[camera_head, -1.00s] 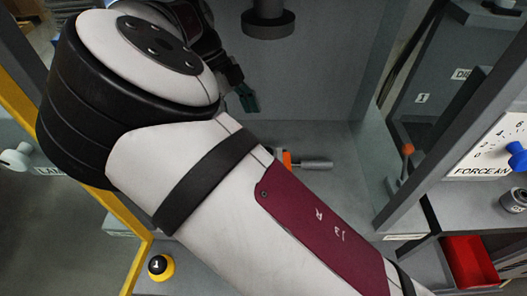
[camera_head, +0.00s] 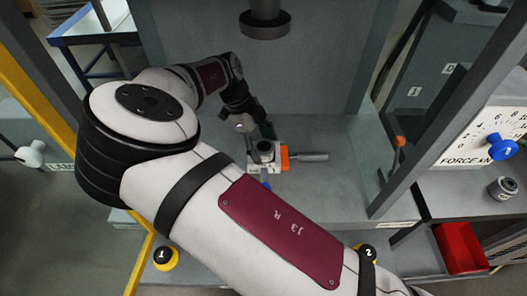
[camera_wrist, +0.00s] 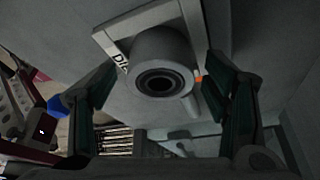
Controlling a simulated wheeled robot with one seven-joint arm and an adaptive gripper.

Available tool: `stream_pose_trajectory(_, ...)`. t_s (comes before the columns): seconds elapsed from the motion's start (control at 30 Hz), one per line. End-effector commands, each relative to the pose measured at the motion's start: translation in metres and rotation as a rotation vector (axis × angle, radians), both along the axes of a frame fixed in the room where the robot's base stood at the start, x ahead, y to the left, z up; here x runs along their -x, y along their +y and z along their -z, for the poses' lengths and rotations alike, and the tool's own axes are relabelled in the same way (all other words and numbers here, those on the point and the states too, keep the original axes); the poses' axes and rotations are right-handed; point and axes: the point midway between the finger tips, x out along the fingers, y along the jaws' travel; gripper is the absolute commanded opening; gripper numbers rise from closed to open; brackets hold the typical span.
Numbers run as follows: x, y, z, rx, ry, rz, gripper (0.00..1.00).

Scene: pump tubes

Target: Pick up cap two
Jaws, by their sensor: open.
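Cap two (camera_head: 367,251), a yellow piece with a black top marked "2", sits on the grey front ledge in the head view. My forearm partly covers its lower side. Its match marked "1" (camera_head: 165,257) sits at the left end of the ledge. My gripper (camera_head: 262,128) is well behind cap two, inside the grey bay. In the wrist view, my gripper (camera_wrist: 160,78) is open, with its green fingers apart. A grey hollow cylinder (camera_wrist: 162,50) shows between and beyond the fingers; contact cannot be told. I cannot make out cap two in the wrist view.
A metal fixture with an orange part (camera_head: 284,157) stands close to my gripper. A dark post (camera_head: 265,24) hangs above. Grey frame bars flank the bay. A red bin (camera_head: 462,249) and a force gauge (camera_head: 490,140) are at right.

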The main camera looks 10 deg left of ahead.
Motion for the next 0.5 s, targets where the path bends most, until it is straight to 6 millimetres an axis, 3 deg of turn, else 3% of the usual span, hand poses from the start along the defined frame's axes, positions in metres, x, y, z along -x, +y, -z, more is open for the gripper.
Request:
stream_pose_trajectory(0.2,-0.0004,-0.0002,0.0008,-0.001,-0.001,0.000,0.69)
stream_pose_trajectory(0.5,-0.0003,0.0000,0.0007,-0.001,-0.001,0.000,0.07)
